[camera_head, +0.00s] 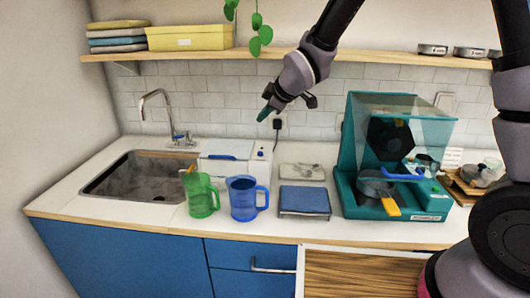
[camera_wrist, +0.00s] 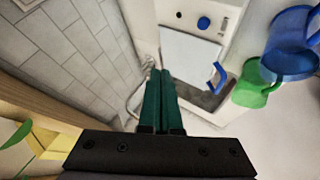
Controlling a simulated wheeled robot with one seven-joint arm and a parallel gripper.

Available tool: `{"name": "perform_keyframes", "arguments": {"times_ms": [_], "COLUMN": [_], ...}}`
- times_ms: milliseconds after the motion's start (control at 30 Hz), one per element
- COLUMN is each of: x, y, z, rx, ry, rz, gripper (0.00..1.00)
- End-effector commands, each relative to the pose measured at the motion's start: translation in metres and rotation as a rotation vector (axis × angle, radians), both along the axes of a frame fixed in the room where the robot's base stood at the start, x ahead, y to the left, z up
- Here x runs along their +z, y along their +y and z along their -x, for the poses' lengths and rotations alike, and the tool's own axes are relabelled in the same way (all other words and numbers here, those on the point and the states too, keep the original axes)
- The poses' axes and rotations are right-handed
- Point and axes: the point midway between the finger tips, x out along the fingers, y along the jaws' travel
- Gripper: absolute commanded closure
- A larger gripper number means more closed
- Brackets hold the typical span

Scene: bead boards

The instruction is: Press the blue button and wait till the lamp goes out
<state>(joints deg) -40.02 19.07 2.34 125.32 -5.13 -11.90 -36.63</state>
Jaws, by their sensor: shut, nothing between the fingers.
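A white box-shaped appliance (camera_head: 232,160) with a blue handle stands on the counter right of the sink. In the wrist view its white lid (camera_wrist: 188,62) shows, with a round blue button (camera_wrist: 204,22) on the panel beside it. A small dark dot (camera_wrist: 179,14) sits near the button; I cannot tell whether it is a lamp or whether it is lit. My gripper (camera_head: 265,114) is shut and empty, in the air above the appliance and apart from it. Its green fingers (camera_wrist: 160,78) show together in the wrist view.
A green jug (camera_head: 202,197) and a blue jug (camera_head: 243,200) stand in front of the appliance. A blue-topped flat device (camera_head: 304,200) and a teal machine (camera_head: 348,195) with a clear hood are to the right. A wooden shelf (camera_head: 375,58) runs along the wall above.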

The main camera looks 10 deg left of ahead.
Motion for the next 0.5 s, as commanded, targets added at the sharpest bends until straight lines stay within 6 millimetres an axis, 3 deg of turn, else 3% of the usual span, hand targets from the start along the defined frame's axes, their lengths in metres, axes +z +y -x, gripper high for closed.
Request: {"name": "perform_keyframes", "arguments": {"times_ms": [267, 500], "x": [-0.005, -0.033], "y": [-0.001, -0.001], "z": [0.0, 0.0], "rx": [-0.003, -0.003], "ry": [0.003, 0.004], "rz": [0.0, 0.001], "gripper": [1.0, 1.0]}}
